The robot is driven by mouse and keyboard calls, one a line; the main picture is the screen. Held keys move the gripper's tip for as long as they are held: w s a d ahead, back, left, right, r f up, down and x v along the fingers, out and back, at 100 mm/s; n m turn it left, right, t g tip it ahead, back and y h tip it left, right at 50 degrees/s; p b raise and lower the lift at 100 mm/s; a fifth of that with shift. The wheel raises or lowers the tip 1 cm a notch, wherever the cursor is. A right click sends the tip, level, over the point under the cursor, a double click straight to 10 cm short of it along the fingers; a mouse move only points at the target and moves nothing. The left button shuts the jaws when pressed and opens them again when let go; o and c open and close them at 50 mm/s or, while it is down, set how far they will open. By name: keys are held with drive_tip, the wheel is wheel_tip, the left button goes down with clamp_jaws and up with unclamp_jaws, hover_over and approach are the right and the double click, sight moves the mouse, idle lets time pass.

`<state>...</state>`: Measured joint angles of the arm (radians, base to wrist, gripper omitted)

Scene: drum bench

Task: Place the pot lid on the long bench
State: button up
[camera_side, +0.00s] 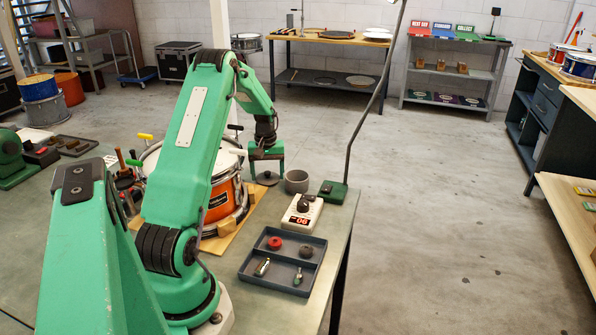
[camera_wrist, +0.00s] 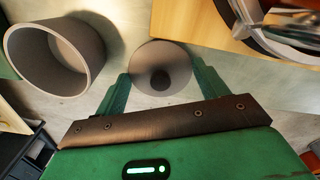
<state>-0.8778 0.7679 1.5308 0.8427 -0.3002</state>
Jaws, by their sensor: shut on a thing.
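The pot lid, a round grey disc with a dark knob, shows in the side view (camera_side: 267,179) and in the wrist view (camera_wrist: 176,57). My gripper (camera_side: 267,171) is shut on it, with the green fingers on either side of the disc in the wrist view (camera_wrist: 161,72). The lid is low over the grey-green bench top (camera_side: 225,280); I cannot tell whether it touches. An open grey pot (camera_side: 296,182) stands just right of the lid in the side view, and left of it in the wrist view (camera_wrist: 55,60).
An orange drum (camera_side: 222,198) on a wooden board stands left of the lid. A lamp's green base (camera_side: 333,191), a white box with a red display (camera_side: 302,213) and a divided grey tray (camera_side: 283,258) lie towards the right edge. A wood-topped bench (camera_side: 330,36) stands far behind.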

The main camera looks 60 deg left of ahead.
sight(268, 173)
drive_tip(key=o, duration=0.9)
drive_tip(key=shift+o, duration=0.2)
drive_tip(key=shift+r, duration=0.1)
wheel_tip(268, 173, up, 13)
drive_tip(key=shift+d, duration=0.1)
idle(0.4)
